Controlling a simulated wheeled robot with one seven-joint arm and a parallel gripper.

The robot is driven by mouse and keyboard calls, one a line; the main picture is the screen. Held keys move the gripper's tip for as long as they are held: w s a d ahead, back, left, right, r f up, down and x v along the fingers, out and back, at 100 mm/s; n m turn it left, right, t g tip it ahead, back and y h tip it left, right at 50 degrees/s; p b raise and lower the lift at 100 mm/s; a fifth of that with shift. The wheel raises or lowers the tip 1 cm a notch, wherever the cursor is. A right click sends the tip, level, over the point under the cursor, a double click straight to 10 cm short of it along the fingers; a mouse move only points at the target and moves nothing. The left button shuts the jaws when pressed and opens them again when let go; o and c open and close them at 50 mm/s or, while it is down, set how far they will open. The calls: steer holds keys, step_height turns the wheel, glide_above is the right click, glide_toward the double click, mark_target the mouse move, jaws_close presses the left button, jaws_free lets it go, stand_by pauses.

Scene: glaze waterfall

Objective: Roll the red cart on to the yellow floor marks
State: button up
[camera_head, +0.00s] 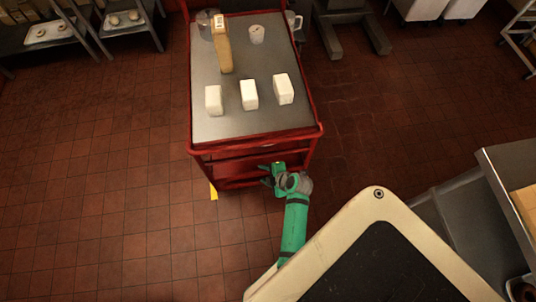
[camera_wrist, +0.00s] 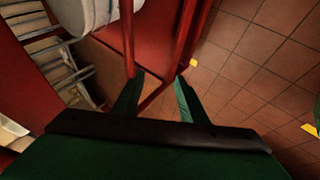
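The red cart (camera_head: 258,134) stands upright in the upper middle of the head view, its grey top facing me. One yellow floor mark (camera_head: 213,191) shows at the cart's front left corner. Small yellow patches on the floor also show in the wrist view (camera_wrist: 194,63), (camera_wrist: 317,112). My gripper (camera_head: 268,174) is at the cart's front side, below the top rim. In the wrist view its two green fingers (camera_wrist: 157,80) are apart, with red cart bars (camera_wrist: 128,38) just beyond the tips. Whether a finger touches the cart I cannot tell.
Several white blocks (camera_head: 249,95), a tan bottle-like item (camera_head: 224,50) and cups (camera_head: 257,34) stand on the cart top. Shelves (camera_head: 35,42) stand at the upper left, a metal counter (camera_head: 510,170) at the right. The tiled floor left of the cart is clear.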

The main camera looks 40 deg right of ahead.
mark_target(245, 158)
steer(key=w, duration=0.6)
steer(key=w+a, duration=0.1)
steer(key=w, duration=0.3)
steer(key=shift+w, duration=0.1)
steer(key=x, duration=0.3)
steer(key=shift+f, duration=0.3)
steer(key=shift+w+f, duration=0.4)
steer(key=shift+f, duration=0.05)
jaws_close()
stand_by(0.5)
